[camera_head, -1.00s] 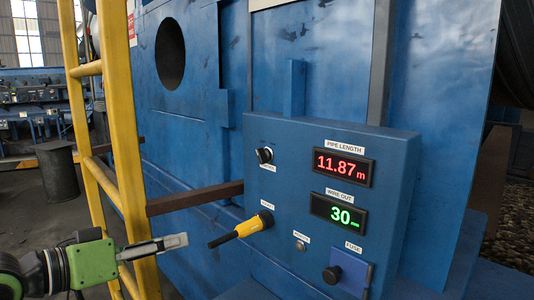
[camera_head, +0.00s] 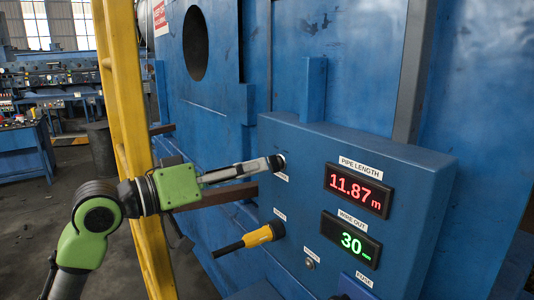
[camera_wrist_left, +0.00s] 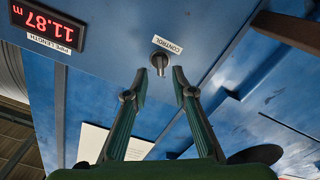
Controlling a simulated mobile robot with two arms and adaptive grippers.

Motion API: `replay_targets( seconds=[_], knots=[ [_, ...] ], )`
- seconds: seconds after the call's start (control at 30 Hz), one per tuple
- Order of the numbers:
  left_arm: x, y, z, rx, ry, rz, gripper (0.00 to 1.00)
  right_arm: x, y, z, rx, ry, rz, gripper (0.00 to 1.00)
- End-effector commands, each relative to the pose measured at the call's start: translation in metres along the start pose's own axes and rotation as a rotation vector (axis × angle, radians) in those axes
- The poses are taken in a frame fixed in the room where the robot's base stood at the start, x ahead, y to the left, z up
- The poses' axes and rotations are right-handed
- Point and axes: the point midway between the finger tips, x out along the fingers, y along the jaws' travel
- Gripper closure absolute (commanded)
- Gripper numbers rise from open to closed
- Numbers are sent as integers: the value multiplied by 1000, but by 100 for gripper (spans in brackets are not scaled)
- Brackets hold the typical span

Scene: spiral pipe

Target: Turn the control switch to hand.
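The control switch (camera_wrist_left: 160,63) is a small dark knob on the blue panel, beside its white CONTROL label (camera_wrist_left: 167,44) in the left wrist view. My left gripper (camera_wrist_left: 160,72) is open there. Its two fingertips are on either side of the knob, with a gap to each. In the head view my left gripper (camera_head: 275,163) reaches to the panel's left part, and its tips cover most of the switch. I cannot tell how deep the knob sits between the fingers. My right gripper is in neither view.
The blue control box (camera_head: 395,160) carries the PIPE LENGTH display (camera_head: 356,190) and the WIRE OUT display (camera_head: 350,239). A yellow ladder (camera_head: 125,90) stands close by my arm.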

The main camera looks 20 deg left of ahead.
Motion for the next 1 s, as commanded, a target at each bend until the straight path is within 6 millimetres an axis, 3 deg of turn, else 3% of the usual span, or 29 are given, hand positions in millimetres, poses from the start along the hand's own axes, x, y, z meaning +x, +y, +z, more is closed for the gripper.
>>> replay_targets(
  seconds=[0.13,0.3,0.63,0.67,0.73,0.77,1.0],
  knots=[
    [25,2,-3,-2,0,2,76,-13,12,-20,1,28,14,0],
    [41,0,-1,-1,1,0,76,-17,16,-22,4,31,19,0],
    [44,0,1,2,0,-1,76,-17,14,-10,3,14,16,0],
    [44,0,1,2,0,-1,78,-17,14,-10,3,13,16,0],
    [44,0,1,2,0,-1,96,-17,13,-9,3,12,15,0],
    [44,0,1,2,0,-1,100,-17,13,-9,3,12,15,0],
    [44,-1,1,9,-1,-1,100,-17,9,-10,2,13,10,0]
  ],
)
